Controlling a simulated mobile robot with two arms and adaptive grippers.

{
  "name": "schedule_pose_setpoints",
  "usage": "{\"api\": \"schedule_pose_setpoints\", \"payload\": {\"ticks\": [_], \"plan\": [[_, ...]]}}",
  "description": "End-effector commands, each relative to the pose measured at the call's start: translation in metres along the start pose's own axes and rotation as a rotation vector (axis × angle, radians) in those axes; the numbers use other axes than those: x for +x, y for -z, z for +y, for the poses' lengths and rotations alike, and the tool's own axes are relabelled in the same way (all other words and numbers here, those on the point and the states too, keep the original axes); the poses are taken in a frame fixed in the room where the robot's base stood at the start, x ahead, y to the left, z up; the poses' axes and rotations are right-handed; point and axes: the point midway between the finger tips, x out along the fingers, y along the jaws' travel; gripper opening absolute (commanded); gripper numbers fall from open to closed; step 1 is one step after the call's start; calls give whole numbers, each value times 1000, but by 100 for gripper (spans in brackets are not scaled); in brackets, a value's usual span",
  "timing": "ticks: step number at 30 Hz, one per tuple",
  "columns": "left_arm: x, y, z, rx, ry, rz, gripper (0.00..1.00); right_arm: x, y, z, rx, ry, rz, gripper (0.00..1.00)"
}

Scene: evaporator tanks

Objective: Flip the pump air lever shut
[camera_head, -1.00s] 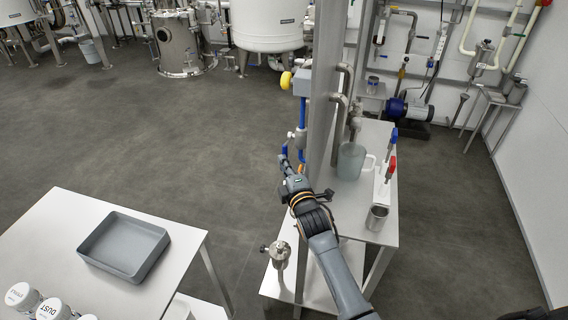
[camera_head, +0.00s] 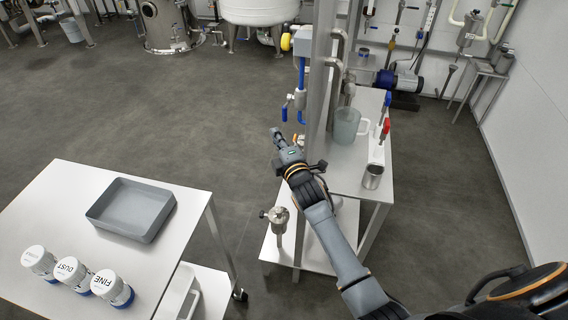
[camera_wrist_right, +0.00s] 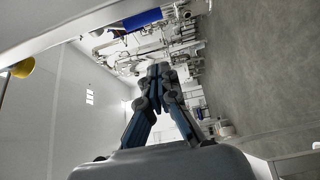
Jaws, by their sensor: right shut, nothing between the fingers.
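A small valve (camera_head: 300,98) sits on a blue vertical line in front of the steel column in the head view. Its blue lever (camera_head: 285,108) hangs steeply downward on the left side of the valve. My right gripper (camera_head: 275,132) is shut and empty, a little below and left of the lever, and appears apart from it. In the right wrist view the fingers (camera_wrist_right: 158,72) are together with nothing between them. A blue cylindrical piece (camera_wrist_right: 142,20) shows beyond them; I cannot tell whether it is the lever. My left gripper is not in view.
A yellow knob (camera_head: 286,41) sits above the blue line. The steel column (camera_head: 318,90) stands close right of the gripper. Behind it a table holds a jug (camera_head: 346,125) and a steel cup (camera_head: 373,176). A grey tray (camera_head: 97,213) lies on the left table. Open floor lies left.

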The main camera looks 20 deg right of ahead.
Motion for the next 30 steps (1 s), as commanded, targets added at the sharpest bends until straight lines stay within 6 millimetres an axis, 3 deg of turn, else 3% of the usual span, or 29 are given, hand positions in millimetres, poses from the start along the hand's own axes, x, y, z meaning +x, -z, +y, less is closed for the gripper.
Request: {"api": "schedule_pose_setpoints", "payload": {"ticks": [5, 16, 21, 30], "plan": [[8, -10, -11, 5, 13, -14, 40, -22, -1, -4, -2, 1, 0, 0], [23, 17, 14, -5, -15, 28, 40, -78, 0, -8, -1, 1, 0, 0], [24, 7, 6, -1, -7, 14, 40, -89, 0, -6, -1, 0, 0, 0], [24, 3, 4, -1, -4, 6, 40, -90, 0, -6, -1, 0, 0, 0]]}}
